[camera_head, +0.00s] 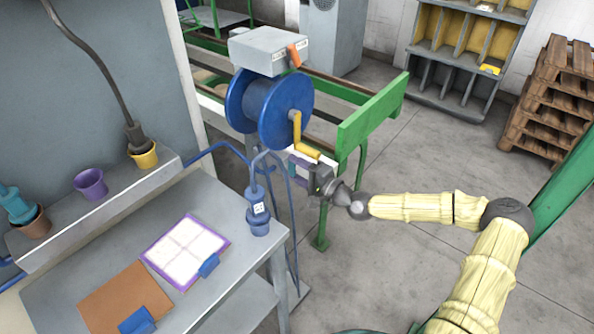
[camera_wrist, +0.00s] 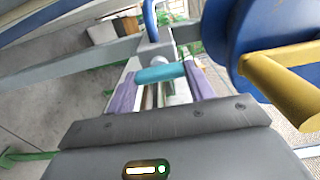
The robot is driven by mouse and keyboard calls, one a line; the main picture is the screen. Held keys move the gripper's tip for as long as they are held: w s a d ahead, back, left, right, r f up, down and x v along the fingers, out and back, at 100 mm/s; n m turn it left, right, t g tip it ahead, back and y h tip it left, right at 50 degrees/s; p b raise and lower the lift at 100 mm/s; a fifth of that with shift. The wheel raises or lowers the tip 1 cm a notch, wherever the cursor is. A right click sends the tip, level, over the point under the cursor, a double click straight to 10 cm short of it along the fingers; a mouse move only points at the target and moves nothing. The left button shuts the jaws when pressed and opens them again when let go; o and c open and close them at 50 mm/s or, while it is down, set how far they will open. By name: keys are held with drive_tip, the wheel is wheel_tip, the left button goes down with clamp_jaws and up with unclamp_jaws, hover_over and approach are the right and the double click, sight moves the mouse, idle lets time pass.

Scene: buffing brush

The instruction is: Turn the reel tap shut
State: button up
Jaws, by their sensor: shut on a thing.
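The blue hose reel (camera_head: 285,105) stands on a frame at centre in the head view, with a yellow crank (camera_head: 297,130). In the wrist view the reel (camera_wrist: 222,30) and crank (camera_wrist: 280,85) are at the right. A teal bar, which looks like the reel tap's handle (camera_wrist: 160,74), lies crosswise between the purple fingers of my gripper (camera_wrist: 160,88). My gripper (camera_head: 298,166) is just below the crank in the head view and is shut on the handle. The tap is not clearly visible in the head view. How far it is turned cannot be told.
A grey bench (camera_head: 205,204) at left holds a purple-edged board (camera_head: 186,250) and a blue bottle-like fixture (camera_head: 258,208). A green rail (camera_head: 372,112) runs behind my gripper. A grey box (camera_head: 268,50) sits above the reel. The floor at right is mostly clear.

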drive_tip(key=shift+f, duration=0.1)
drive_tip(key=o, duration=1)
drive_tip(key=b+v, duration=0.2)
drive_tip(key=v, duration=1.5)
drive_tip(key=shift+s+d, duration=0.15)
